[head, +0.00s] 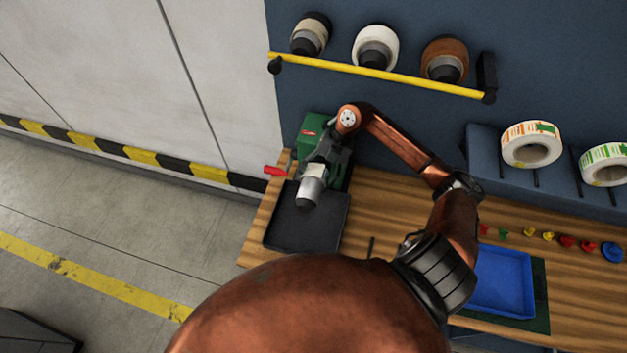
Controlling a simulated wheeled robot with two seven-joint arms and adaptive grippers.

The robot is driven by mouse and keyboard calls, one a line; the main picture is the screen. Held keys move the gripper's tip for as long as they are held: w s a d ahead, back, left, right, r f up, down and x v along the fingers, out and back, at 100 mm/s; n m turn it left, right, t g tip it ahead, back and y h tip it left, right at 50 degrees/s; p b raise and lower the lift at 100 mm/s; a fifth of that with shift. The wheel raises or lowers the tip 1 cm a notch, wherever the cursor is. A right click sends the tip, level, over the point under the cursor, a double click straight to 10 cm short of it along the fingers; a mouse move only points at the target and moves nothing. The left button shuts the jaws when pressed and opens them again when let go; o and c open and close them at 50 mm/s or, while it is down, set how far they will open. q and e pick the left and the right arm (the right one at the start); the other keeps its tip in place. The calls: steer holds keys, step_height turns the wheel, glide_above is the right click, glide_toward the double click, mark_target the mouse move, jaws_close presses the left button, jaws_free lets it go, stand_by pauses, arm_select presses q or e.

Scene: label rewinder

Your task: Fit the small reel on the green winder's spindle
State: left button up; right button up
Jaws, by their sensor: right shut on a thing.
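The green winder (313,126) stands at the back left of the wooden bench, with a red handle (275,171) on its left. A light grey cylinder with a dark end (311,190) points from its front toward me, over the black tray. A small white reel (316,170) shows at the back of this cylinder. My right gripper (327,156) is at the winder's front, shut on the small reel. Its fingers partly cover the reel, and I cannot tell how far the reel sits on the spindle. My left gripper is not in view.
A black tray (280,238) lies below the winder. Several reels hang on the wall above a yellow rail (375,75). Label rolls (517,153) stand on a rack at right. A blue tray (503,282) and small coloured pieces (567,241) are on the right bench.

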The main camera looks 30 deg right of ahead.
mark_target(318, 177)
steer(key=o, duration=1.3)
steer(key=shift+c, duration=0.2)
steer(key=shift+r, duration=0.1)
steer(key=shift+s+d+r+p, duration=0.35)
steer(key=shift+r+p, duration=0.5)
steer(key=shift+r, duration=0.2)
steer(key=shift+s+d+r+p, duration=0.2)
steer(key=shift+s+r+p, duration=0.1)
steer(key=shift+r+p, duration=0.7)
steer(key=shift+s+d+r+p, duration=0.35)
steer(key=shift+r+p, duration=0.4)
steer(key=shift+r, duration=0.4)
